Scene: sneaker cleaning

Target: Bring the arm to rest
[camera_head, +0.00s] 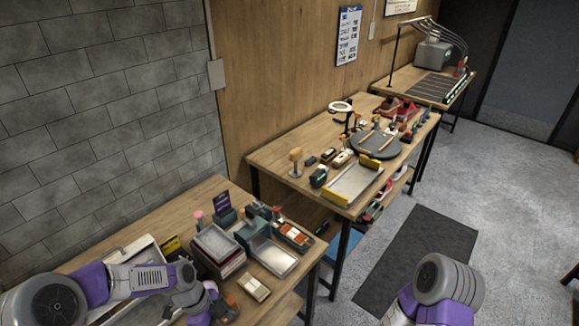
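My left arm comes in from the left over the near bench (190,195), bent, with its wrist low at the bench's front edge. The end of that arm, with my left gripper (222,309), is small, dark and partly cut by the bottom edge. I cannot make out its fingers or whether it holds anything. Of my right arm only a rounded grey and purple part shows at the bottom right, over the floor. My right gripper is out of the picture.
The near bench holds stacked trays (219,246), a metal tray (273,258), a small block (254,288) and several bottles and boxes close to my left wrist. A second bench (262,158) carries a dark round turntable (376,146) and shoes. A dark mat (415,262) lies on open floor.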

